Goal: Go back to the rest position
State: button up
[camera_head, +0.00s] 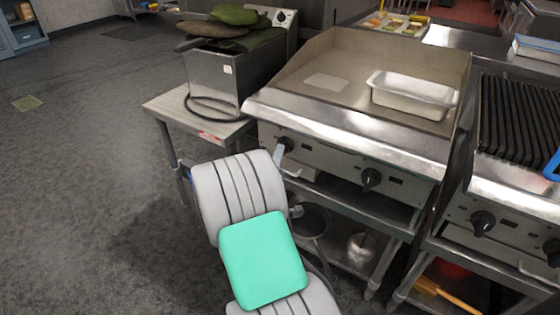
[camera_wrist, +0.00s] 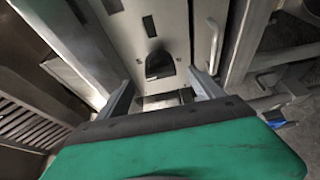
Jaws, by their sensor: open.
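My gripper (camera_wrist: 160,92) shows in the wrist view with its two fingers spread apart and nothing between them. In the head view my arm, with a green panel, is bent low in front of the griddle (camera_head: 335,65). The gripper there is mostly hidden behind the arm; one finger end shows near the griddle's front, close to a knob.
A metal pan (camera_head: 412,92) sits on the griddle. A fryer (camera_head: 222,82) with green and brown items on top stands on a side table (camera_head: 168,103). A ribbed grill (camera_head: 520,118) is at right. A shelf below holds a pot (camera_head: 361,247). Open floor (camera_head: 80,190) lies at left.

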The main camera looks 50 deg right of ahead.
jog(key=w+a+r+m+g+y+p, duration=0.2)
jog(key=w+a+r+m+y+p, duration=0.25)
jog(key=r+p, duration=0.45)
jog(key=w+a+r+m+y+p, duration=0.1)
jog(key=a+r+m+y+p, duration=0.15)
jog(key=a, duration=0.45)
jog(key=a+r+m+y+p, duration=0.1)
jog(key=a+r+p, duration=0.15)
jog(key=a, duration=0.35)
jog(key=s+a+r+n+g+y+p, duration=0.1)
jog(key=s+a+r+y+p, duration=0.1)
jog(key=a, duration=0.6)
jog(key=s+a+r+n+g+y+p, duration=0.1)
jog(key=s+a+r+y+p, duration=0.2)
jog(key=a, duration=0.4)
jog(key=s+a+r+g+y+p, duration=0.1)
jog(key=s+a+r+y+p, duration=0.1)
jog(key=a, duration=0.6)
notch_tip(320, 180, up, 2)
jog(key=shift+s+a+n+y+p, duration=0.3)
jog(key=shift+s+n+y+p, duration=0.15)
jog(key=shift+s, duration=0.4)
